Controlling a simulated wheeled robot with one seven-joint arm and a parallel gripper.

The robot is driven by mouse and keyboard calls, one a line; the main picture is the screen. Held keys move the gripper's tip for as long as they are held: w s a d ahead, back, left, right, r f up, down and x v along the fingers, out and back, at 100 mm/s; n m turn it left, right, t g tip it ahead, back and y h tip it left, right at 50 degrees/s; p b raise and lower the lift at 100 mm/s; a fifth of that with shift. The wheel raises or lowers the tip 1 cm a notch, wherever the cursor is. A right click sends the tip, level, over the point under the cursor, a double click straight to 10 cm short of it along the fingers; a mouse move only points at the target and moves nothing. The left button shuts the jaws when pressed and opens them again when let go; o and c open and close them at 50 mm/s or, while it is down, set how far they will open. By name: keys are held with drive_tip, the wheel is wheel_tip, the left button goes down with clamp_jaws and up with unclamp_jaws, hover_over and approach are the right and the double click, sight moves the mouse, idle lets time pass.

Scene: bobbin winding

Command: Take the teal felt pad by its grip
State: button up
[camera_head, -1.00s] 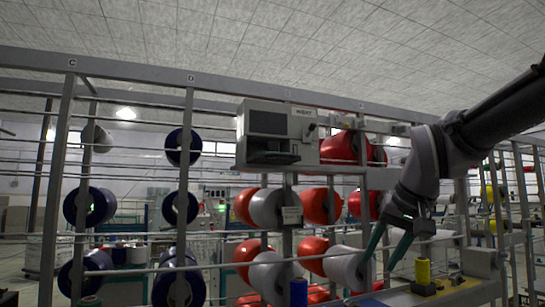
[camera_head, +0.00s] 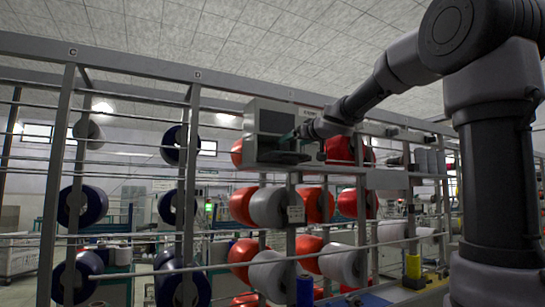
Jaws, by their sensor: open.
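My gripper (camera_head: 288,138) is at the front of a grey box-shaped unit (camera_head: 255,120) mounted on the rack. Its teal fingers point left toward the unit's dark opening, above a dark ledge (camera_head: 283,157). The fingers are small and partly lost against the dark front, and nothing is clearly seen between them. I cannot make out the teal felt pad or its grip; the gripper and the shadow hide part of the opening. I cannot tell whether the fingers touch anything.
Rack posts and rails surround the unit. Red and white bobbins (camera_head: 268,207) hang below it, dark blue ones (camera_head: 72,206) at left. My arm covers the right side.

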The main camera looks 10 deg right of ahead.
sight(283, 145)
drive_tip(key=x, duration=0.5)
drive_tip(key=shift+w+a, duration=0.25)
drive_tip(key=shift+a, duration=0.3)
drive_tip(key=shift+d+x, duration=0.2)
drive_tip(key=shift+x, duration=1.15)
drive_tip(key=shift+d+x, duration=0.15)
drive_tip(key=shift+x, duration=1.2)
drive_tip(key=shift+w, duration=0.1)
drive_tip(key=shift+c, duration=0.3)
clamp_jaws()
drive_tip(key=shift+r, duration=0.1)
